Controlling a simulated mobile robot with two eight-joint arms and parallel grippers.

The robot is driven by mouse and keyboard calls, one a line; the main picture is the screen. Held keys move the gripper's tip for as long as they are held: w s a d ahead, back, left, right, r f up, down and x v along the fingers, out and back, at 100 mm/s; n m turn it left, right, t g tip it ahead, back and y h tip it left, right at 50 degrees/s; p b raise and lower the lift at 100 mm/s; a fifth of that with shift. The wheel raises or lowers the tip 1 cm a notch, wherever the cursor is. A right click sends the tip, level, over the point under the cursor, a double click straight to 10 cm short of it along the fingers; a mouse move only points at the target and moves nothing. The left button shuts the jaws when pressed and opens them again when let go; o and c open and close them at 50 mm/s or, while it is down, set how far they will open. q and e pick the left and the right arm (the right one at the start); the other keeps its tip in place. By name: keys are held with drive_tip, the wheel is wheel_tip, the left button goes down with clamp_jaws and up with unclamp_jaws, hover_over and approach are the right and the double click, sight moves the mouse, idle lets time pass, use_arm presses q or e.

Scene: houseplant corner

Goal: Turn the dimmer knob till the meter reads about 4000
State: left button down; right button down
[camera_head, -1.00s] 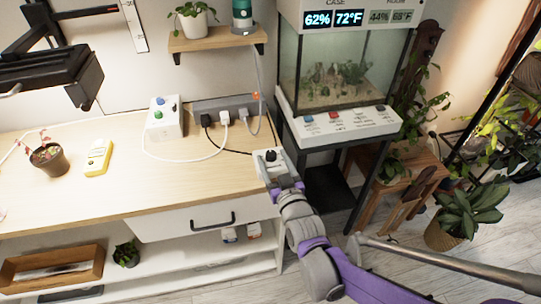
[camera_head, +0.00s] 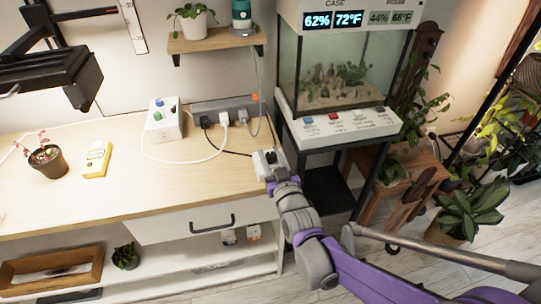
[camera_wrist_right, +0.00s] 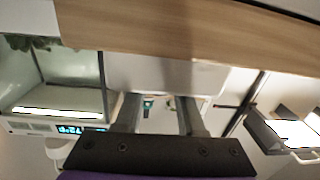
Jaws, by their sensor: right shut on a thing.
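The dimmer is a small white box (camera_head: 260,167) at the right front corner of the wooden table. Its dark knob (camera_head: 270,157) faces up and is partly hidden by my right gripper (camera_head: 273,168). My right gripper is shut on the knob. In the right wrist view its two grey fingers (camera_wrist_right: 158,112) point at a pale box surface; the knob is hidden there. The yellow handheld meter (camera_head: 96,158) lies on the left part of the table, and its reading is too small to make out. My left gripper is not in view.
A white box with blue and green knobs (camera_head: 164,121) and a power strip (camera_head: 222,108) with cords lie at the back. A potted plant (camera_head: 48,162) stands left of the meter. A glass case (camera_head: 340,70) stands on the right. The table's middle is clear.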

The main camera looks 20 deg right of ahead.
drive_tip(key=shift+r+m+h, duration=0.1)
drive_tip(key=shift+m+h, duration=0.2)
drive_tip(key=shift+h, duration=0.1)
drive_tip(key=shift+m+h, duration=0.5)
drive_tip(key=shift+h, duration=0.3)
drive_tip(key=c, duration=0.5)
unclamp_jaws()
drive_tip(key=s, duration=0.3)
drive_tip(key=s+a, duration=0.1)
drive_tip(key=s, duration=0.6)
drive_tip(key=shift+s+a+p, duration=0.35)
drive_tip(key=shift+a+p, duration=0.05)
